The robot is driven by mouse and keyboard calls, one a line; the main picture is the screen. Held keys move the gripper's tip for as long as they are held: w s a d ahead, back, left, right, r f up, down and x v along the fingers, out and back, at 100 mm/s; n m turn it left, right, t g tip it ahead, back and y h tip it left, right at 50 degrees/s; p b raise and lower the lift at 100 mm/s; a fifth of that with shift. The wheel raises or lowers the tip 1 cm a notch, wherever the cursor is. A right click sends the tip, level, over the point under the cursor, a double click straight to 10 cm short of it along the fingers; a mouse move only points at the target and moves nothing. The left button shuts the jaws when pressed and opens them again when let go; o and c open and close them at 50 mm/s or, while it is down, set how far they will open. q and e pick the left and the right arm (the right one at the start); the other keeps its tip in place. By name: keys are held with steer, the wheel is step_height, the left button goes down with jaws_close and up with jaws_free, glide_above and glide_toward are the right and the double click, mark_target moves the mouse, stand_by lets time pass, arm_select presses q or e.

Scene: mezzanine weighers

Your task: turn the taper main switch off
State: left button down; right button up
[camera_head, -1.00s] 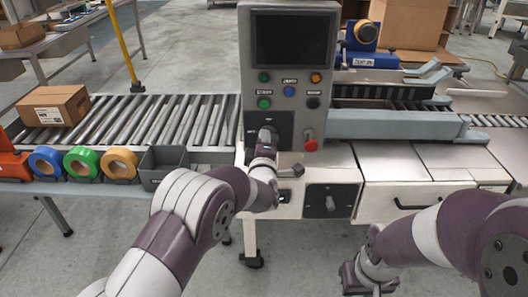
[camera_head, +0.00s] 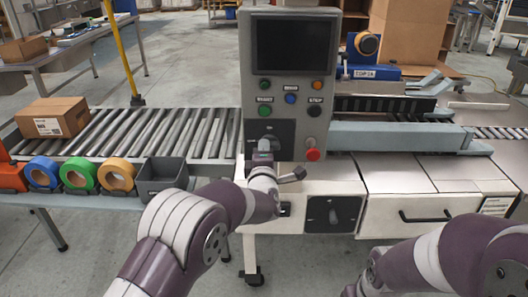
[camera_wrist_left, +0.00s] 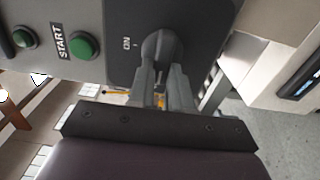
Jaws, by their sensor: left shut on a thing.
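The control panel (camera_head: 289,88) stands upright in the middle of the head view. A grey rotary switch knob (camera_wrist_left: 160,45) sits on a dark plate (camera_head: 286,132) low on its face. In the left wrist view, the word ON and a small mark lie just left of the knob. My left gripper (camera_wrist_left: 163,88) is shut on this knob, one finger on each side. In the head view, my left gripper (camera_head: 264,150) covers much of the knob, and its exact angle is hard to read. My right arm is at lower right, its gripper out of frame.
A red button (camera_head: 312,154) is right of the knob, and a green START button (camera_wrist_left: 84,46) is nearby. A second rotary switch (camera_head: 332,213) is on the cabinet below. Tape rolls (camera_head: 79,174) and a grey bin (camera_head: 161,175) stand left, before the roller conveyor (camera_head: 150,130).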

arm_select(q)
steer(key=c, duration=1)
jaws_free()
steer(key=shift+c, duration=0.2)
steer(key=s, duration=1.2)
steer(key=shift+s, duration=0.35)
